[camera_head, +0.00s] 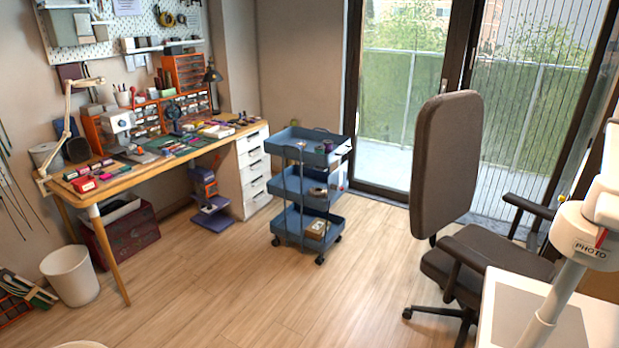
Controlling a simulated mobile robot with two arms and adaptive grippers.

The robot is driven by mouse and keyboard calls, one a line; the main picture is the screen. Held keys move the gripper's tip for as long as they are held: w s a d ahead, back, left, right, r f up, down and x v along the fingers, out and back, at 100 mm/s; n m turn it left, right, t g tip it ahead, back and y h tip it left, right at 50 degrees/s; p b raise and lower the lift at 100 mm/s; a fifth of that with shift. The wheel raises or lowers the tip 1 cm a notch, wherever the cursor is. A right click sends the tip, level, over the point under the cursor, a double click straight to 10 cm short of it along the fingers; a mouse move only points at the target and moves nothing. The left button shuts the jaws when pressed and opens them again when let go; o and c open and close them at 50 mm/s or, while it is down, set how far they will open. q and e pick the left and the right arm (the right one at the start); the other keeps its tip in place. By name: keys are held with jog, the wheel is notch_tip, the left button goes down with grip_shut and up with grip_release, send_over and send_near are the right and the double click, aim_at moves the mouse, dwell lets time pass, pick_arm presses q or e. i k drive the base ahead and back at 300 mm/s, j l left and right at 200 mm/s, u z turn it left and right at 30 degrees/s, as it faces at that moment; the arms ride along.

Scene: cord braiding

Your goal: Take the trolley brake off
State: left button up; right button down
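A blue three-tier trolley (301,187) stands on the wooden floor in the middle of the room, between the desk and the glass door. Small items lie on its shelves. It rests on dark castors, and one front castor (320,260) shows at its lower right. The brake lever is too small to make out, so I cannot tell whether it is on or off. Neither of my grippers is in view.
A workbench (165,158) with drawers stands to the left of the trolley. A dark office chair (447,165) is at the right, beside a white table (540,318). A white bin (70,277) stands at the left. The floor (235,290) before the trolley is clear.

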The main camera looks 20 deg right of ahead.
aim_at(334, 187)
jog(key=u, duration=0.45)
jog(key=i+u, duration=0.15)
jog(key=u, duration=0.25)
jog(key=l+u, duration=0.1)
jog(key=u, duration=0.35)
jog(key=i+l+u, duration=0.1)
jog(key=u, duration=0.35)
jog(key=i+l+u, duration=0.1)
jog(key=l+u, duration=0.2)
jog(key=u, duration=0.15)
jog(key=l+u, duration=0.3)
jog(key=u, duration=0.15)
jog(key=l+z, duration=0.15)
jog(key=l, duration=0.45)
jog(key=l+z, duration=0.2)
jog(key=l, duration=0.4)
jog(key=i+l+z, duration=0.15)
jog(key=l, duration=0.4)
jog(key=l+z, duration=0.4)
jog(key=l, duration=0.3)
jog(key=i+l+z, duration=0.1)
jog(key=l+z, duration=0.25)
jog(key=l, duration=0.4)
jog(key=l+z, duration=0.15)
jog(key=z, duration=0.35)
jog(key=i+l+z, duration=0.1)
jog(key=z, duration=0.35)
jog(key=l+z, duration=0.15)
jog(key=z, duration=0.35)
jog(key=i+j, duration=0.05)
